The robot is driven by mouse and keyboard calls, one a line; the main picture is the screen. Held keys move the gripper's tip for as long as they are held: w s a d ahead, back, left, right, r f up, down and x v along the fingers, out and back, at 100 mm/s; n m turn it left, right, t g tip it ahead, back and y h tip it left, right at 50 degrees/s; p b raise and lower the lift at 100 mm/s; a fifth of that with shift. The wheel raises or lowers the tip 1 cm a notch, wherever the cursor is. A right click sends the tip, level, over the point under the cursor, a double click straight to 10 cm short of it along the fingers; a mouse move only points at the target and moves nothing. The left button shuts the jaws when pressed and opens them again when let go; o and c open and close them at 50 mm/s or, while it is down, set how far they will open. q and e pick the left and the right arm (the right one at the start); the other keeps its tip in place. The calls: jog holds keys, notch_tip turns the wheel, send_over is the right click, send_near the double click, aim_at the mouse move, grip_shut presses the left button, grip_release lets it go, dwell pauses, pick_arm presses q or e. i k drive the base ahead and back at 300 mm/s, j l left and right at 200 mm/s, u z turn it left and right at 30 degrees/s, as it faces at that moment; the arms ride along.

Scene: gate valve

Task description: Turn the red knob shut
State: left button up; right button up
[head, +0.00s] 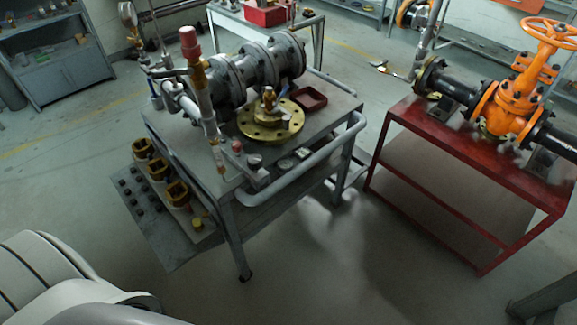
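A red knob-like cap (190,42) tops an upright pipe on the grey cart at the left centre. The pipe below it has a brass-coloured section (196,72). A much smaller red part (237,146) shows lower on the same cart. An orange gate valve with a spoked orange handwheel (552,33) stands on a red table at the right, joined to black pipes. I cannot tell from this view whether any valve is open or shut. Neither of my grippers is in view; only white parts of my own body show at the lower left.
The grey cart (328,112) carries large grey flanged pipes (252,66), a brass flange (262,130) and a dark red tray (308,97). Its curved tube handle juts forward. The red table (440,135) stands to its right. The floor in front is clear. Cabinets (70,70) stand behind.

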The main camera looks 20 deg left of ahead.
aim_at(237, 145)
jog(key=u, duration=1.2)
jog(key=i+l+z, duration=0.3)
jog(key=i, duration=0.25)
jog(key=i+z, duration=0.25)
jog(key=i, duration=0.25)
